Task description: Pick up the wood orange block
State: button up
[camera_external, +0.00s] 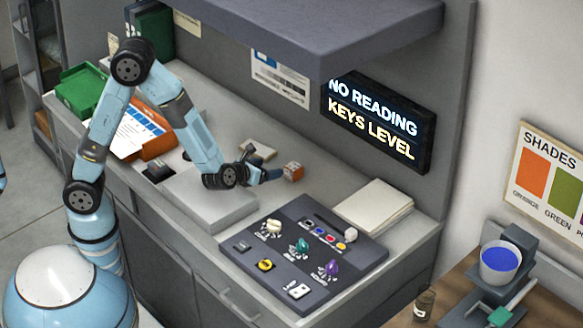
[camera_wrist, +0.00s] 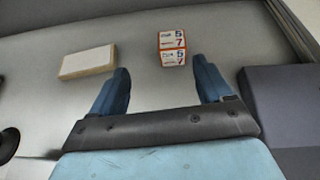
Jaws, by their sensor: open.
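The small orange block (camera_external: 293,172) sits on the grey counter, just beyond my gripper's fingertips in the external view. In the wrist view the block (camera_wrist: 172,48) shows white faces with orange edges and the digits 5 and 7. My gripper (camera_external: 268,175) reaches low over the counter from the left. In the wrist view its two blue fingers (camera_wrist: 160,78) are apart with nothing between them. The block lies ahead of the gap, nearer the right finger, and is not touched.
A pale flat block (camera_wrist: 87,62) lies left of the orange block; it also shows in the external view (camera_external: 260,150). A dark panel with knobs (camera_external: 335,275) lies in front, and stacked paper (camera_external: 373,207) lies to the right. A shelf (camera_external: 300,35) overhangs the counter.

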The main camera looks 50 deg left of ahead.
aim_at(298, 168)
jog(key=shift+s+d+f+m+h, duration=0.1)
jog(key=shift+d+f+m+h, duration=0.25)
jog(key=shift+d, duration=0.3)
jog(key=shift+d+f, duration=0.2)
jog(key=shift+f, duration=0.05)
jog(key=x, duration=1.3)
jog(key=shift+w+r, duration=0.15)
jog(key=shift+w, duration=0.3)
jog(key=c, duration=1)
